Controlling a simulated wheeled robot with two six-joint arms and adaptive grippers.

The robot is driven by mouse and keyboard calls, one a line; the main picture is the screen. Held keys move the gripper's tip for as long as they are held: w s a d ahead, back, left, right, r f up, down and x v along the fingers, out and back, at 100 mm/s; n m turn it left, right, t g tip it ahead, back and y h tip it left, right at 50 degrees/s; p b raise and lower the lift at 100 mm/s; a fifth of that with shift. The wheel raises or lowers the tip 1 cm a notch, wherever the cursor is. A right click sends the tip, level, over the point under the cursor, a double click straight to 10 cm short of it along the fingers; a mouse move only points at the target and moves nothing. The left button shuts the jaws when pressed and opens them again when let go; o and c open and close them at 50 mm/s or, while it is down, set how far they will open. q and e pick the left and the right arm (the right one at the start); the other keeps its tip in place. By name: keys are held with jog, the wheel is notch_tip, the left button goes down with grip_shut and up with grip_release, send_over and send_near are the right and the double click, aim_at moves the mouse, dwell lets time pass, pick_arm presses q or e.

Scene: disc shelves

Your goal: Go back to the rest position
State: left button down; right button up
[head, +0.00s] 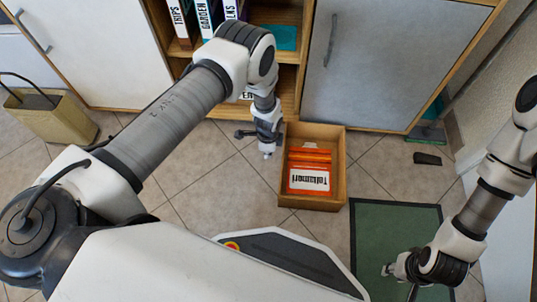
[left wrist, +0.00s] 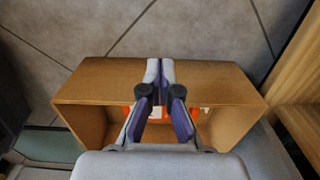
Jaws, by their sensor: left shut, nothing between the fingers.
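My left gripper (head: 267,152) hangs beside the left edge of a wooden box, with the arm reaching in from the left. In the left wrist view its fingers (left wrist: 160,72) are together and empty, in front of the wooden box (left wrist: 95,72). My right gripper (head: 392,270) hangs low at the right, over the green mat; its fingers are too small and dark to read.
The wooden box (head: 341,180) stands on the tiled floor and holds orange cases (head: 309,180), one with a white label. A shelf (head: 288,88) with binders stands behind, between white cabinet doors. A yellowish bin (head: 52,122) is at the left. A green mat (head: 395,225) lies right of the box.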

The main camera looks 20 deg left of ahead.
pick_arm(q)
notch_tip(320, 180, up, 2)
pick_arm(e)
jog(key=shift+r, duration=0.6)
